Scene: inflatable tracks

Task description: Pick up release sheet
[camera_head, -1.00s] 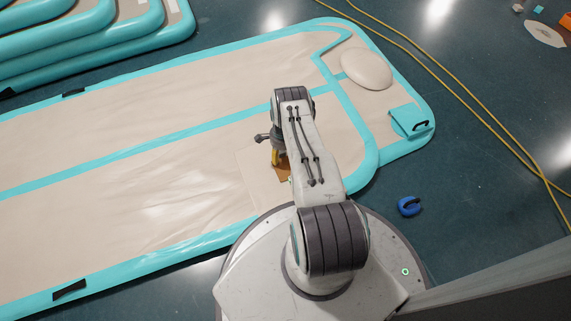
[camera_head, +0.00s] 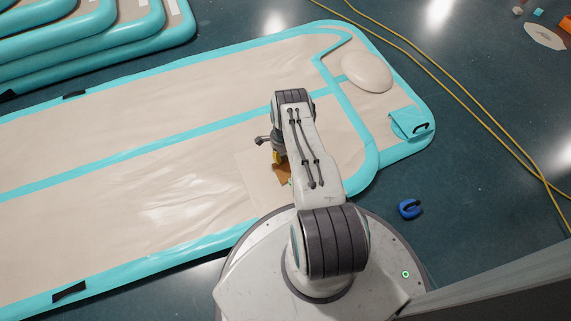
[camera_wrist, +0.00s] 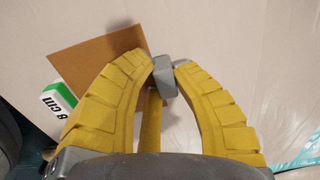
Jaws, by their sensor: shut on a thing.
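A brown sheet (camera_wrist: 98,75), which I take for the release sheet, lies on the pale surface in the wrist view. It also shows in the head view (camera_head: 283,176), partly hidden by my arm. My gripper (camera_wrist: 164,76), with yellow ribbed fingers, is shut on a small grey block (camera_wrist: 163,73) at the brown sheet's right side. I cannot tell whether the block is fixed to the sheet. My fingers cover the sheet's near part.
A white and green block (camera_wrist: 58,100) marked "8 cm" lies left of the brown sheet. The large turquoise-edged track (camera_head: 110,166) lies around my arm. A blue clamp-like piece (camera_head: 410,209) is on the floor at right. Yellow cables (camera_head: 470,107) cross the floor beyond.

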